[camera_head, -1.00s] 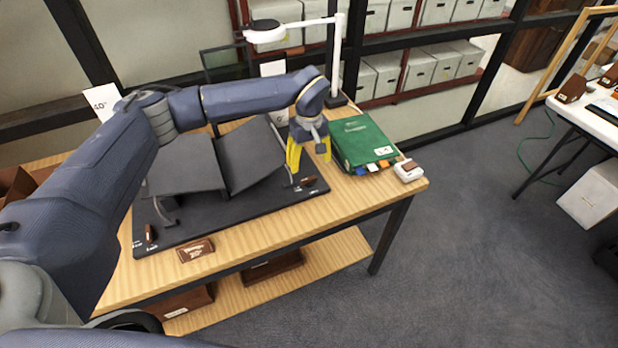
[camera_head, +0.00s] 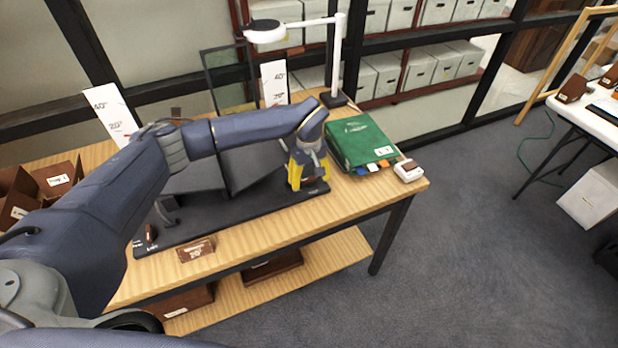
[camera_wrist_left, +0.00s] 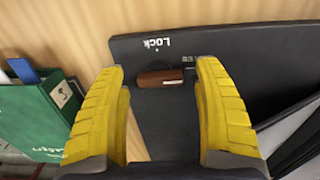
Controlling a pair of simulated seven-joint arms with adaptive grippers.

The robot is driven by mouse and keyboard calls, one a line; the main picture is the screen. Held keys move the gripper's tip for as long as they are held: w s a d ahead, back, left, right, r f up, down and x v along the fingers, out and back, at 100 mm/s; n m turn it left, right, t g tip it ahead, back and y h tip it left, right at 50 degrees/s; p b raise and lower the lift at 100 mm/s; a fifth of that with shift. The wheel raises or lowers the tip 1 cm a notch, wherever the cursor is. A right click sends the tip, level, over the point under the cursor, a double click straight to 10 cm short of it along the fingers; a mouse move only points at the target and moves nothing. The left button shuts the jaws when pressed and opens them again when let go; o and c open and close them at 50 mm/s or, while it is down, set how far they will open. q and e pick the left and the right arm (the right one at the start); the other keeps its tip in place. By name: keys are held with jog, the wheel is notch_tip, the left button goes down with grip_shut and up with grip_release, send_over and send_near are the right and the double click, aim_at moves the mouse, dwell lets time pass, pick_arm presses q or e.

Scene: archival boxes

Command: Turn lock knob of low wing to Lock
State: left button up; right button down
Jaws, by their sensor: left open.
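The dark book cradle base (camera_head: 180,233) lies on the wooden table. Its left wing (camera_head: 197,180) and right wing (camera_head: 258,168) are partly hidden by my left arm. A brown lock knob (camera_wrist_left: 160,78) sits near the base's edge, below the printed word "Lock" (camera_wrist_left: 156,43); its bar lies roughly crosswise in the wrist view. My left gripper (camera_head: 308,177) is open, pointing down at the base's right end, with its yellow fingers (camera_wrist_left: 161,70) on either side of this knob. Contact cannot be told. A second brown knob (camera_head: 151,233) is at the base's left end. My right gripper is out of view.
A green binder (camera_head: 360,143) lies right of the cradle, near a small white device (camera_head: 408,171). A white lamp (camera_head: 335,60) stands behind. A brown label block (camera_head: 195,250) lies at the front edge. Brown boxes (camera_head: 55,178) are at left.

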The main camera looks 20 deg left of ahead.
pick_arm(q)
jog(key=shift+c, duration=0.6)
grip_shut()
dwell(1.0)
